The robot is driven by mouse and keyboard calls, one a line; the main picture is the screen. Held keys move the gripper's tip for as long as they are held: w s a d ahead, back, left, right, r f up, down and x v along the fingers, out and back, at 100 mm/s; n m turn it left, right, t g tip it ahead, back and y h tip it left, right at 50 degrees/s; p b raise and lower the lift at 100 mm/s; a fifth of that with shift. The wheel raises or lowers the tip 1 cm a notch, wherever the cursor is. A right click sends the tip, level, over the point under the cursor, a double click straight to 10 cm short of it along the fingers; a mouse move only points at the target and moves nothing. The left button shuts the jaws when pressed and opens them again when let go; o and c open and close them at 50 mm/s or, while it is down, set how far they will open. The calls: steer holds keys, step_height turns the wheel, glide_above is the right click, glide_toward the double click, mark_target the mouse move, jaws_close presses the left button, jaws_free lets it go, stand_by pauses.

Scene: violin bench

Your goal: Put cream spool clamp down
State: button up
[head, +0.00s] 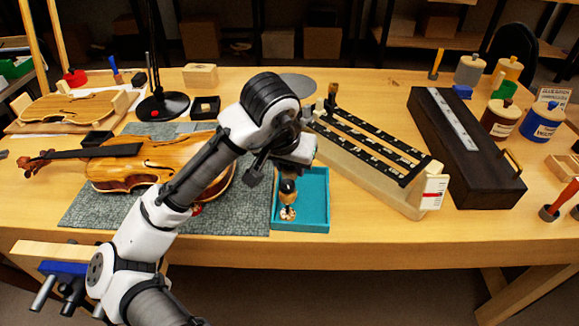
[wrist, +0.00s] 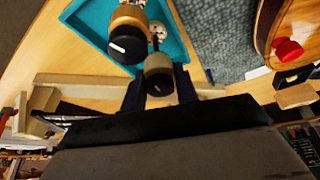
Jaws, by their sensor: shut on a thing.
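My gripper (head: 290,172) is over the teal tray (head: 318,212). In the wrist view it is shut on the cream spool clamp (wrist: 158,66), which has a pale barrel and a black end with a white mark. A second, tan spool clamp (wrist: 128,22) with a black end is beside it, over the tray (wrist: 92,22). In the head view the clamps overlap below my gripper, and a pale round foot (head: 288,212) shows at the tray floor. I cannot tell whether the held clamp touches the tray.
A violin (head: 125,165) lies on the grey mat (head: 235,215) left of the tray. A slotted rack (head: 385,178) with a clamp (head: 332,92) at its far end stands right of it. A dark long case (head: 455,150) is farther right. Bare bench lies in front of the rack.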

steer(key=shift+f, duration=0.3)
steer(key=shift+f, duration=0.15)
steer(key=o, duration=1)
steer(key=shift+r, duration=0.3)
steer(key=v, duration=1.1)
steer(key=shift+r+p, duration=0.35)
steer(key=shift+p, duration=0.05)
steer(key=shift+s, duration=0.1)
